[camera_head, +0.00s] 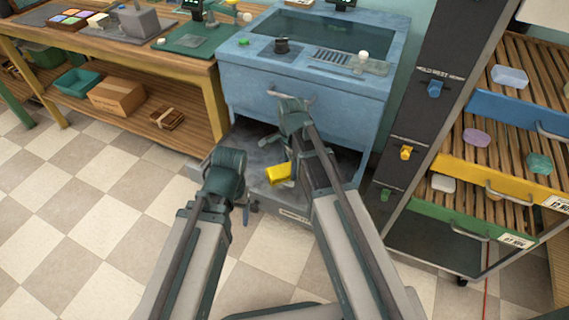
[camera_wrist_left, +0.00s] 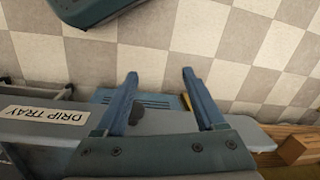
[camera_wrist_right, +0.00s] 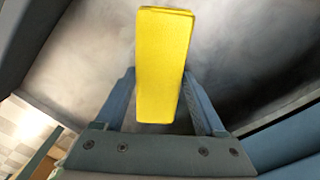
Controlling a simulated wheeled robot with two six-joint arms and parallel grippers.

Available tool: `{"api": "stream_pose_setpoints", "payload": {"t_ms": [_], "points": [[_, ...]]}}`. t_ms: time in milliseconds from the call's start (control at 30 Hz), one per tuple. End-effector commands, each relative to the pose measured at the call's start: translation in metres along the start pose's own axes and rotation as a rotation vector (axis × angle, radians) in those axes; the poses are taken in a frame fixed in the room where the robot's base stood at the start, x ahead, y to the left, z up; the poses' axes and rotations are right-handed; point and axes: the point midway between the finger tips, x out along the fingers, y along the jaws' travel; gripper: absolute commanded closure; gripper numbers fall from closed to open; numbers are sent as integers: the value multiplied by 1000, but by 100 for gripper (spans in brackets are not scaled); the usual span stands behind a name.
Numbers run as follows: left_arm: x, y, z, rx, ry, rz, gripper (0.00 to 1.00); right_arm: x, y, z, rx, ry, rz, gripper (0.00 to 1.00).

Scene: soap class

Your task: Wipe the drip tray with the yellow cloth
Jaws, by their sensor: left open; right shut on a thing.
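The grey drip tray (camera_head: 262,187) sits low under the blue machine, and dark smudges show on its surface. Its front label, "DRIP TRAY", appears upside down in the left wrist view (camera_wrist_left: 45,115). The yellow cloth (camera_head: 279,174) is over the tray; it also shows in the right wrist view (camera_wrist_right: 163,70) as a folded block. My right gripper is shut on the cloth, its fingers on either side of it, above the smudged tray surface. I cannot tell whether the cloth touches the tray. My left gripper (camera_wrist_left: 160,78) is open and empty, near the tray's front left.
The blue machine (camera_head: 300,90) rises behind the tray. A wooden workbench (camera_head: 205,85) with a lower shelf stands left, holding a cardboard box (camera_head: 117,94). A rack with coloured-front drawers (camera_head: 485,180) stands right. The checkered floor in front is clear.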

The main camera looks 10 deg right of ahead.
Motion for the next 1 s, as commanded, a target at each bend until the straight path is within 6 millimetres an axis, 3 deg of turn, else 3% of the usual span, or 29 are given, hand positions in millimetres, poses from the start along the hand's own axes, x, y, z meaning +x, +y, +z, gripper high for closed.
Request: {"api": "stream_pose_setpoints", "payload": {"t_ms": [700, 1000], "points": [[-1, 0, 0, 0, 0, 0, 29, -1, 28, -26, 3, 4, 5, 73], [0, 0, 0, 0, 0, 0, 29, 0, 31, -23, 0, 3, 4, 73]]}}
